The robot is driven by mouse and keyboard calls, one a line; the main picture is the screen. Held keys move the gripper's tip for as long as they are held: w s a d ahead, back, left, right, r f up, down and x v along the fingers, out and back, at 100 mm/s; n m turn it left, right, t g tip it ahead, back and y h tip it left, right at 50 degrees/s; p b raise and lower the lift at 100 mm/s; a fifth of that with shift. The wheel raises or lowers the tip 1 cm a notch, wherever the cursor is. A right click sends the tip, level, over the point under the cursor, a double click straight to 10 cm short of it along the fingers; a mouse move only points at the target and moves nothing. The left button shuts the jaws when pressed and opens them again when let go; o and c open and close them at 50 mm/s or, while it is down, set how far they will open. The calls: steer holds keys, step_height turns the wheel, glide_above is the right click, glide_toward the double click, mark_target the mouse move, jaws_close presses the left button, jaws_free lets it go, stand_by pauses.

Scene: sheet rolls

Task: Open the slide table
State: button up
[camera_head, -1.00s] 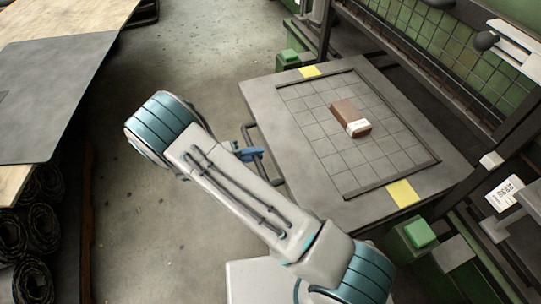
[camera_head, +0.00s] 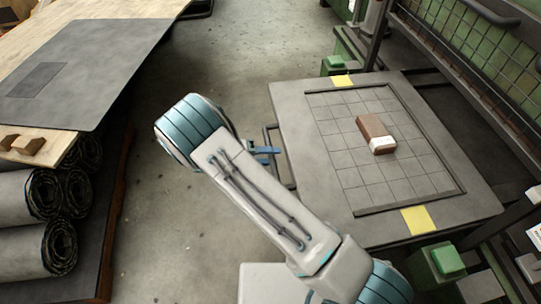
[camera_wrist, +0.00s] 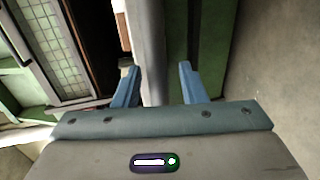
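The slide table (camera_head: 300,112) is a grey plate with a gridded, raised-rim area and yellow patches at two edges. A dark bar handle (camera_head: 268,135) sticks out from its left edge. A brown brick with a white end (camera_head: 374,132) lies on the grid. My gripper (camera_head: 265,150) is at the handle, its blue fingers overlapping the bar in the head view. In the wrist view the two fingers (camera_wrist: 158,88) stand apart, with a grey edge (camera_wrist: 150,50) showing between them. Exactly how the fingers meet the handle is hidden.
A wooden workbench (camera_head: 95,25) with a dark sheet (camera_head: 90,70) and stacked rolls (camera_head: 30,245) stands at left. Clear concrete floor (camera_head: 235,65) lies between it and the table. Green blocks (camera_head: 447,260) and a mesh-guarded machine (camera_head: 480,60) border the table's right side.

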steer(key=shift+d, duration=0.15)
steer(key=p+v, duration=0.1)
steer(key=v, duration=1.3)
steer(key=shift+r, duration=0.1)
steer(key=s+d+r+m+g+y+p, duration=0.1)
steer(key=d+r+g+y+p, duration=0.35)
steer(key=d+r, duration=0.65)
steer(key=s+d+r+g+y+p, duration=0.1)
steer(key=d+r+y+p, duration=0.5)
steer(key=r, duration=0.9)
steer(key=s+d+r+t+y+p, duration=0.2)
steer(key=s+d+r+p, duration=0.3)
steer(key=r, duration=0.4)
steer(key=s+d+r+m+t+y+p, duration=0.1)
steer(key=s+d+r+t+y+p, duration=0.2)
steer(key=s+d+r+p, duration=0.3)
steer(key=s+r+p, duration=0.1)
steer(key=s+r, duration=0.2)
steer(key=s, duration=0.1)
steer(key=shift+s+d+r, duration=0.15)
steer(key=shift+s+d, duration=0.05)
steer(key=shift+d, duration=0.1)
